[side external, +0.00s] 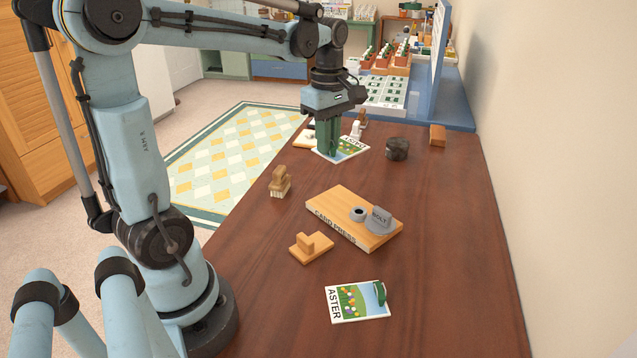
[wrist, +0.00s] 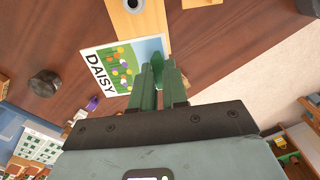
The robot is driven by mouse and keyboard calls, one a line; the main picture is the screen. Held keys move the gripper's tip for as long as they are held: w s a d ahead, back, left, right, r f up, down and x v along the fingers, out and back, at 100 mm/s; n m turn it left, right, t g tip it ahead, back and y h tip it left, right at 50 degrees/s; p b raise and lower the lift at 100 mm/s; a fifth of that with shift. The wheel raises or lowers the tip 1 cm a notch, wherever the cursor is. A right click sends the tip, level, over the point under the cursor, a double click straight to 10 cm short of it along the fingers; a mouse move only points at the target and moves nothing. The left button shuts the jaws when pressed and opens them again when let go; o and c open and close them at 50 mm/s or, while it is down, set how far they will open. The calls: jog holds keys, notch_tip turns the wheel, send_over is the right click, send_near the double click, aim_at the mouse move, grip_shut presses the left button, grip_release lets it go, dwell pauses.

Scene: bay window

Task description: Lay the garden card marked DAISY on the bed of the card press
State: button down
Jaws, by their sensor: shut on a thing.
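The DAISY card (side external: 350,146) is at the far part of the table, with a flower picture and its name along one edge. It also shows in the wrist view (wrist: 118,68). My gripper (side external: 327,150) is over one side of the card, its green fingers (wrist: 158,80) shut on the card's green tab (wrist: 157,60). Whether the card touches the table is unclear. The card press (side external: 335,208) is a wooden block nearer the camera. A grey ring (side external: 358,213) and a grey lettered piece (side external: 379,220) are on its right part.
The ASTER card (side external: 345,303) lies at the near end. The table's right side is clear.

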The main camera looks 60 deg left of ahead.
jog(key=shift+f, duration=6.4)
jog(key=shift+f, duration=0.6)
jog(key=c, duration=1.1)
grip_release()
jog(key=shift+r, duration=3.5)
